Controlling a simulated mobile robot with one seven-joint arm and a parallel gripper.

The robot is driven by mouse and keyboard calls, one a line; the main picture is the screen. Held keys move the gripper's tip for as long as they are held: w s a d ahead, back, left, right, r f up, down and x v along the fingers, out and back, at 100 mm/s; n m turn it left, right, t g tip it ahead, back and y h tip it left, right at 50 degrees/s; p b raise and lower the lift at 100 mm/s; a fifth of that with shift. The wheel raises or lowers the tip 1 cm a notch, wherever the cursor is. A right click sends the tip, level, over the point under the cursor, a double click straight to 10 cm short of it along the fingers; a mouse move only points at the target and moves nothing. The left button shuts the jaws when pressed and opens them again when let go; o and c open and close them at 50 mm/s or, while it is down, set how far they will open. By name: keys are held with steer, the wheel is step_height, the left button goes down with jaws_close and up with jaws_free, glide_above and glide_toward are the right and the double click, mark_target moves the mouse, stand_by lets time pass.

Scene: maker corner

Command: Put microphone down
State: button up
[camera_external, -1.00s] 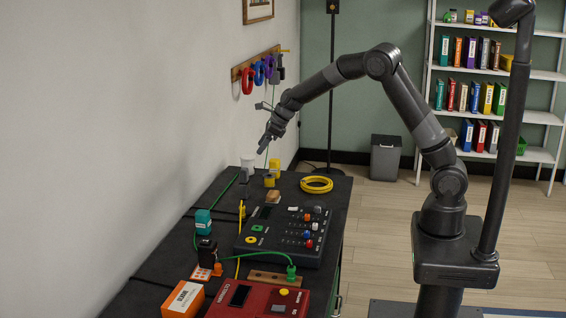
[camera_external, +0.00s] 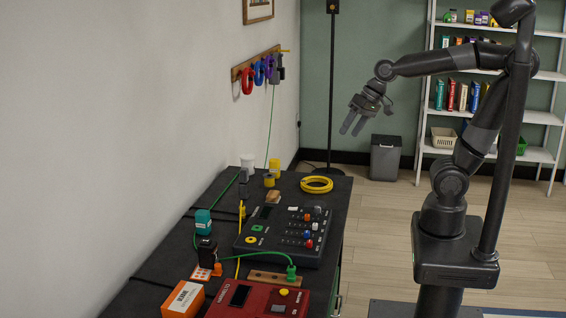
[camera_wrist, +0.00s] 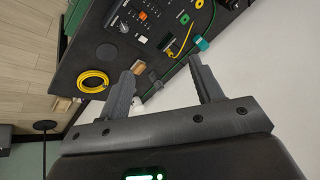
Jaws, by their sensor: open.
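My gripper (camera_external: 350,129) is open and empty. It is raised in the air to the right of the black table, well apart from everything on it. In the wrist view its two fingers (camera_wrist: 161,73) are spread, with nothing between them but the table behind. A small dark upright item (camera_external: 244,184) stands at the table's far left edge, just in front of a white cup (camera_external: 248,160). It may be the microphone, but it is too small to tell for sure.
The black table (camera_external: 325,215) holds a yellow cable coil (camera_external: 316,184), yellow cylinders (camera_external: 269,180), a black mixer (camera_external: 270,240), a red device (camera_external: 258,300) and an orange box (camera_external: 183,299). A wall rack (camera_external: 255,64) holds coloured loops.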

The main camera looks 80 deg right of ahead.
steer(key=s+f+n+h, duration=0.1)
steer(key=s+f+n, duration=0.1)
steer(key=s+n, duration=0.4)
steer(key=shift+s+a, duration=0.35)
steer(key=shift+s, duration=0.7)
